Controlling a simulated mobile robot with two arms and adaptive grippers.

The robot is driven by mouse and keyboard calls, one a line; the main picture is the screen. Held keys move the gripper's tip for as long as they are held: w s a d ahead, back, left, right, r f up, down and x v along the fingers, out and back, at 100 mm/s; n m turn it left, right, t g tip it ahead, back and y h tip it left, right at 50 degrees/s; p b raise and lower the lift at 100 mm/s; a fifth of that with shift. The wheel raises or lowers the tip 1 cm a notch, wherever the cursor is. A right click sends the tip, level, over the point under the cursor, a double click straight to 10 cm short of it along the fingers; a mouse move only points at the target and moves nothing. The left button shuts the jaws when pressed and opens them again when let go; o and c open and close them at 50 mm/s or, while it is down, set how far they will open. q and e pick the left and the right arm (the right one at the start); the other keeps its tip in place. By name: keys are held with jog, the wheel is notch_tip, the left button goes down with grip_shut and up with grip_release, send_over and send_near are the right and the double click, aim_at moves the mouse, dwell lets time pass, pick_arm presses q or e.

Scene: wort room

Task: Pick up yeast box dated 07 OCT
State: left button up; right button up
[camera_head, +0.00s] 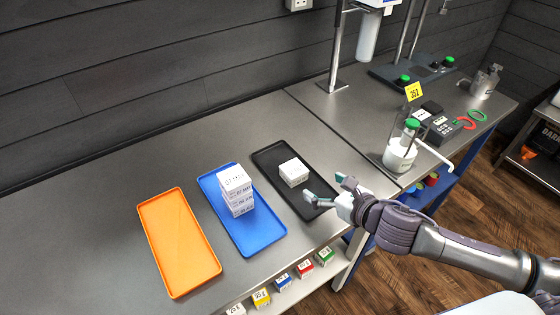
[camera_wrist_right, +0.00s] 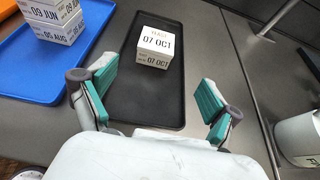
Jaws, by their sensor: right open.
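The white yeast box dated 07 OCT (camera_wrist_right: 154,48) stands alone on the black tray. In the head view the box (camera_head: 293,172) sits toward the tray's upper middle. My right gripper (camera_head: 325,190) is over the lower right part of the black tray (camera_head: 267,157), beside the box and apart from it. In the right wrist view the right gripper (camera_wrist_right: 155,98) is open and empty, with its green-padded fingers spread wide and the box beyond them, roughly between their lines. The black tray (camera_wrist_right: 145,108) lies below. My left gripper is not in view.
A stack of white boxes (camera_head: 237,190) stands on the blue tray (camera_head: 257,240); the wrist view shows 09 JUN on it. An empty orange tray (camera_head: 178,243) lies to the left. A white container with a green-topped part (camera_head: 400,155) stands to the right. Small coloured boxes (camera_head: 283,282) sit on the shelf below.

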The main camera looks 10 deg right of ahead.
aim_at(291, 168)
jog(key=shift+w+a, duration=0.25)
jog(key=shift+w, duration=0.25)
jog(key=shift+w+a, duration=0.25)
jog(key=shift+w, duration=0.25)
jog(key=p+x, duration=0.1)
jog(key=x, duration=0.5)
jog(key=shift+w+a+f, duration=0.1)
jog(key=shift+f, duration=0.05)
jog(key=shift+w+a+f+p, duration=0.25)
jog(key=shift+w+p, duration=0.1)
jog(key=shift+w, duration=0.1)
jog(key=p+x, duration=0.1)
jog(key=x, duration=0.3)
jog(key=shift+a, duration=0.1)
jog(key=shift+w+a+f, duration=0.1)
jog(key=shift+w+f, duration=0.1)
jog(key=shift+s, duration=0.1)
jog(key=shift+c, duration=0.4)
jog(key=c, duration=1.1)
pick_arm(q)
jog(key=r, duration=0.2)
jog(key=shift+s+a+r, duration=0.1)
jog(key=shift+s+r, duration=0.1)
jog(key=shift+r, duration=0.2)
pick_arm(e)
jog(key=shift+c, duration=0.2)
